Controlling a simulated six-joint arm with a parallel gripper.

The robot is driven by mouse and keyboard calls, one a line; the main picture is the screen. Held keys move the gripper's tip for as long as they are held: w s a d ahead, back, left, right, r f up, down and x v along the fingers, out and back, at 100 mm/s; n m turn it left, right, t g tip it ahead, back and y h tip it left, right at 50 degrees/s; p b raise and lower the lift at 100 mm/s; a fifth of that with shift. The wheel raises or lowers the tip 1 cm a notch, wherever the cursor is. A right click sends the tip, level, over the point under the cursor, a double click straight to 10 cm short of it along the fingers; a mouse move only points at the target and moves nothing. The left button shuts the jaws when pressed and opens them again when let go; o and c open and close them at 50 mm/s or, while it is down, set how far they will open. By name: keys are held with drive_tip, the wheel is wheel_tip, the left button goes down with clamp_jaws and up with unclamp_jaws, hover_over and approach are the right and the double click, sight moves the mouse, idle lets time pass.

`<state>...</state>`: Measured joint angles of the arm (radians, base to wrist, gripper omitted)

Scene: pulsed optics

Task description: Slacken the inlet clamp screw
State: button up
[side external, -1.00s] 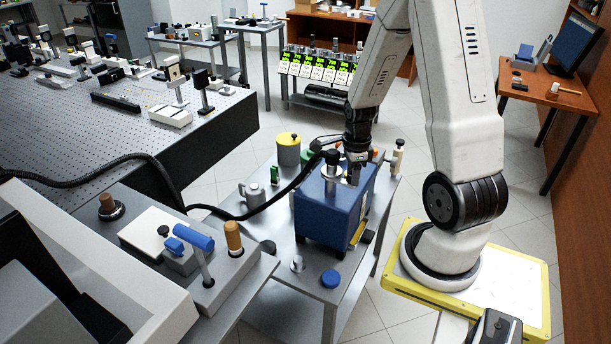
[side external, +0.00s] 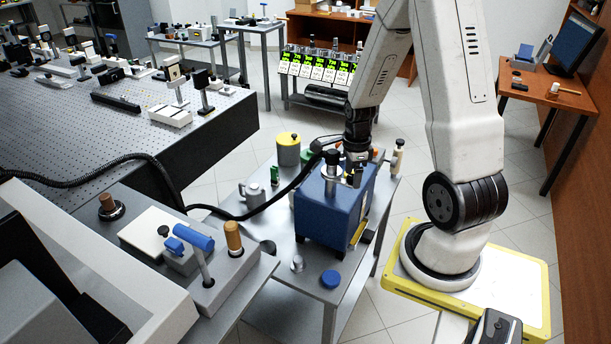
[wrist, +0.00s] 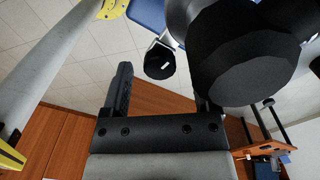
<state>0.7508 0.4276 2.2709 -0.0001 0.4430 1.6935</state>
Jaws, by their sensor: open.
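A blue box (side external: 325,205) stands on a grey bench, with a black hose (side external: 258,213) running to its top. A black knob (side external: 331,156) on a pale post rises from the box top, just left of my gripper (side external: 356,178). I cannot tell for sure which part is the inlet clamp screw. In the wrist view my gripper (wrist: 163,72) is open, fingers apart. A small black knob (wrist: 159,61) with a white mark shows in the gap between the fingers, apart from both. A large black rounded part (wrist: 245,65) hides most of the right finger.
The grey bench (side external: 290,278) also holds a yellow-lidded can (side external: 288,150), a grey mug (side external: 252,193) and a blue round cap (side external: 331,279). A perforated optics table (side external: 215,125) stands behind left.

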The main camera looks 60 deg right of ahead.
drive_tip(key=shift+r, duration=0.1)
drive_tip(key=shift+r, duration=3.8)
drive_tip(key=m, duration=1.2)
drive_tip(key=shift+f, duration=0.15)
drive_tip(key=shift+f, duration=3.8)
